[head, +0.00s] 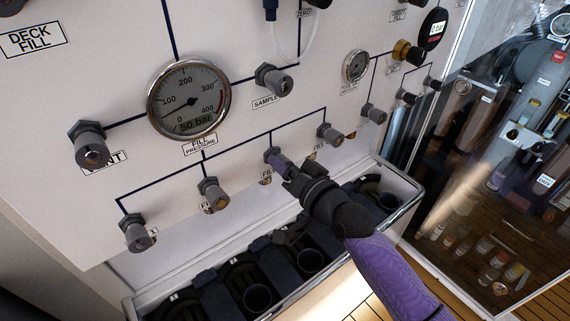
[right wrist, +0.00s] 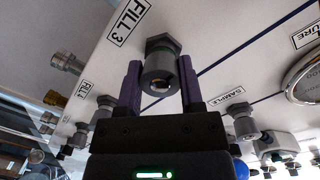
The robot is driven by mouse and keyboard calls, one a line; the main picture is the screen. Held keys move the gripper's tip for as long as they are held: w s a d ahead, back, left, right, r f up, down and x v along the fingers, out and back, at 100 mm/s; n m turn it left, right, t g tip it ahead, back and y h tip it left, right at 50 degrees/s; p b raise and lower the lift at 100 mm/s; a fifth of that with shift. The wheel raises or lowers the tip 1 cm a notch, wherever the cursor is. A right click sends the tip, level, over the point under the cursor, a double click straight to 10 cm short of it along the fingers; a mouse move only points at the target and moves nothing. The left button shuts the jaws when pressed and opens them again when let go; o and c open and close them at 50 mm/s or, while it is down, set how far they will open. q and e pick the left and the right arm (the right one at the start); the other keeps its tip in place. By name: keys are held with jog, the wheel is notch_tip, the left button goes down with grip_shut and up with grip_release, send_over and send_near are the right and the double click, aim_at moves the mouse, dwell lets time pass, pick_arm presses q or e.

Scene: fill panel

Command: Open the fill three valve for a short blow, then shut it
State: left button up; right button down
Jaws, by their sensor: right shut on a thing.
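The fill three valve (right wrist: 160,62) is a grey knob with a hexagonal base, beside the FILL 3 label (right wrist: 129,20) in the right wrist view. In the head view the valve (head: 272,154) is third from the left in the lower row and partly hidden by my gripper. My right gripper (head: 282,163) reaches it from the lower right. In the right wrist view the purple fingers of the gripper (right wrist: 160,85) stand on both sides of the knob, shut on it. Whether the valve is turned open cannot be told. My left gripper is not in view.
The fill pressure gauge (head: 188,99) shows 50 bar on its display. Neighbouring fill valves (head: 210,193) and (head: 331,132) sit close on either side. Below is a metal-rimmed trough (head: 402,212) with dark cylinder holders. A glass-fronted cabinet (head: 500,170) stands at right.

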jog(key=shift+f, duration=0.1)
dwell(0.4)
jog(key=shift+c, duration=1.2)
grip_release()
jog(key=p+v, duration=0.2)
jog(key=v, duration=0.8)
dwell(0.7)
